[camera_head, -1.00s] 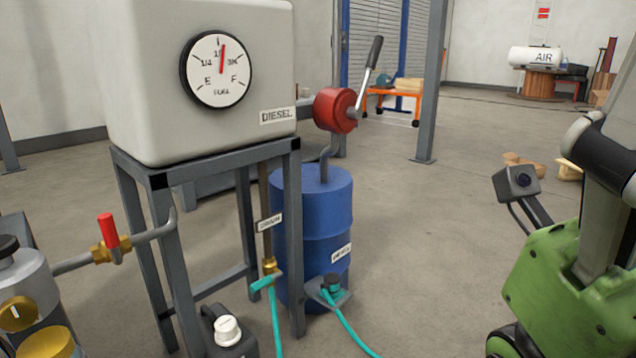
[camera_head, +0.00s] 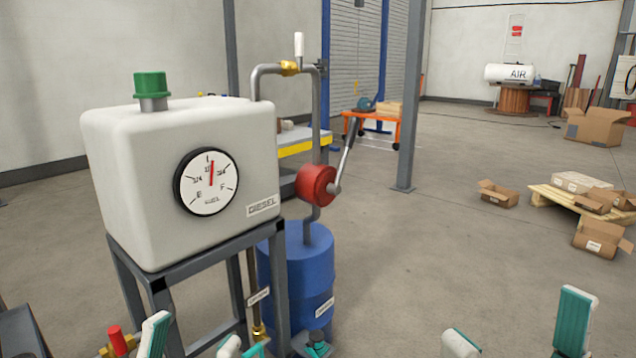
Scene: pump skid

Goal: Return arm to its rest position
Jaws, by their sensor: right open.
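My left gripper (camera_head: 193,342) shows at the bottom edge, in front of the tank stand. Its two white and teal fingertips are apart with nothing seen between them. My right gripper (camera_head: 515,335) shows at the bottom right, over bare floor. Its fingertips are wide apart and empty. Most of both grippers and both arms are below the picture. The white diesel tank (camera_head: 180,125) with its fuel gauge (camera_head: 206,181) stands beyond my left gripper on a grey stand (camera_head: 195,262). Neither gripper is seen holding anything.
A blue drum (camera_head: 297,270) with a red hand pump (camera_head: 316,186) stands right of the tank. A red-handled valve (camera_head: 117,340) is close to my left gripper. A grey post (camera_head: 409,110) stands behind. Boxes and a pallet (camera_head: 560,198) lie far right; the middle floor is clear.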

